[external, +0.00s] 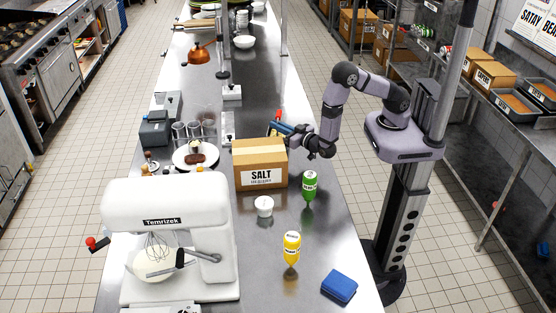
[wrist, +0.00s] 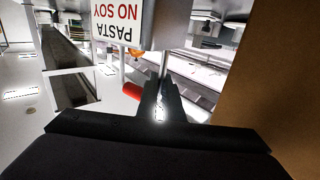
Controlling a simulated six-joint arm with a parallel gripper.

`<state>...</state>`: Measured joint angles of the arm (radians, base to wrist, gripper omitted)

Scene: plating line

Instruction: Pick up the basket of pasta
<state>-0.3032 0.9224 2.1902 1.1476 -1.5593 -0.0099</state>
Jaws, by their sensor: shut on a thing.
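My gripper (external: 279,128) is just behind the salt box, beside a small red handle end (external: 278,114). In the wrist view, the dark fingers (wrist: 162,98) are close together and the red piece (wrist: 132,91) is right by them. The jaws are shut on what appears to be the handle of the basket of pasta. A sliver of yellow (external: 270,133) shows by the fingers, perhaps the pasta. Most of the basket is hidden behind the salt box, and I cannot tell whether it is off the counter.
The cardboard salt box (external: 260,165) stands very close to my gripper and fills the right of the wrist view (wrist: 285,90). A white "PASTA NO SOY" card (wrist: 118,25) is close by. A green bottle (external: 309,186) and a plated meal (external: 194,165) are nearby.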

